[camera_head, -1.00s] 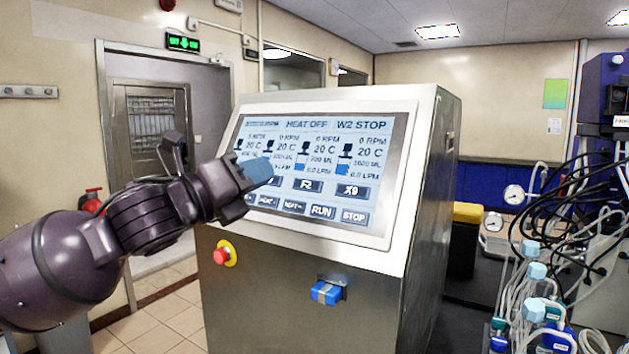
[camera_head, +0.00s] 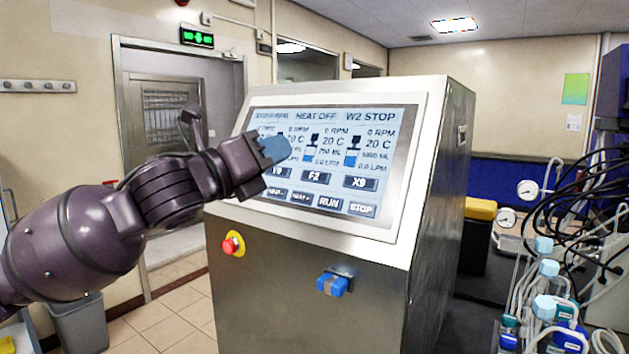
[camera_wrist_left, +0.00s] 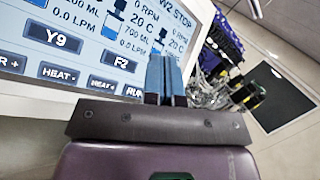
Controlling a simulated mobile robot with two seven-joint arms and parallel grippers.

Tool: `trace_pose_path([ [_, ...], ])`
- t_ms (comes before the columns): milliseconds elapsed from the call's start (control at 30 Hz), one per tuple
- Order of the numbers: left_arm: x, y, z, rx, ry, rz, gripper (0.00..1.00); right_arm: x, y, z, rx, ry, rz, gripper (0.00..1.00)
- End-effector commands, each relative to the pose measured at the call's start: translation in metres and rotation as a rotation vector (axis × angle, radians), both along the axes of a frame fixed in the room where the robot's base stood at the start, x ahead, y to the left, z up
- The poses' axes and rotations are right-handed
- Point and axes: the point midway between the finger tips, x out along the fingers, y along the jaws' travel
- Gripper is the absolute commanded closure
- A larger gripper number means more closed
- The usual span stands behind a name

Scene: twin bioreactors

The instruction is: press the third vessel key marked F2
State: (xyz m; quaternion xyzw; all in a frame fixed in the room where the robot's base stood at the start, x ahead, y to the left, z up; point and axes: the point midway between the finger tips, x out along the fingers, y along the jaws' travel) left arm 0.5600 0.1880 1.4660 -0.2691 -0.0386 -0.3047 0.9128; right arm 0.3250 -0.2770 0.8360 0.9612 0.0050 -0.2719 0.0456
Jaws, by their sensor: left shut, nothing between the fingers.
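The key marked F2 (camera_head: 315,177) is the middle dark key in the row under the vessel pictures, between Y9 (camera_head: 279,172) and X9 (camera_head: 360,183). It is on the tilted touch screen (camera_head: 392,140) of a steel console. In the left wrist view the F2 key (camera_wrist_left: 123,61) lies just left of my blue fingertips. My left gripper (camera_head: 276,149) is shut and empty, in front of the screen, above and left of F2 in the head view. It also shows in the left wrist view (camera_wrist_left: 165,72). I cannot tell its distance from the glass. My right gripper is not in view.
A lower key row has RUN (camera_head: 329,202) and STOP (camera_head: 361,209). A red emergency button (camera_head: 233,243) and a blue connector (camera_head: 332,285) sit on the console front. Tubes, cables and gauges (camera_head: 528,190) crowd the right side.

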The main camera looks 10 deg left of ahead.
Motion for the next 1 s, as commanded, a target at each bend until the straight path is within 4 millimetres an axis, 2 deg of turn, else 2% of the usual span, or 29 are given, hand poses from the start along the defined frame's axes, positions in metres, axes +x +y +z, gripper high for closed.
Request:
trace_pose_path([
  [333,0.035,-0.013,-0.025,-0.002,0.002,-0.001,1.00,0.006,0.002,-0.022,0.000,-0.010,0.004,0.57],
  [500,0.046,-0.017,-0.029,-0.001,0.001,0.000,1.00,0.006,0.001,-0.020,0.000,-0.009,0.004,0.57],
  [700,0.054,-0.020,-0.034,0.000,0.000,0.000,1.00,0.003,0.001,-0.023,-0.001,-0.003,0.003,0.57],
  [1000,0.055,-0.020,-0.034,0.001,-0.001,0.000,1.00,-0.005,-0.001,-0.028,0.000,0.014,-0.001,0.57],
])
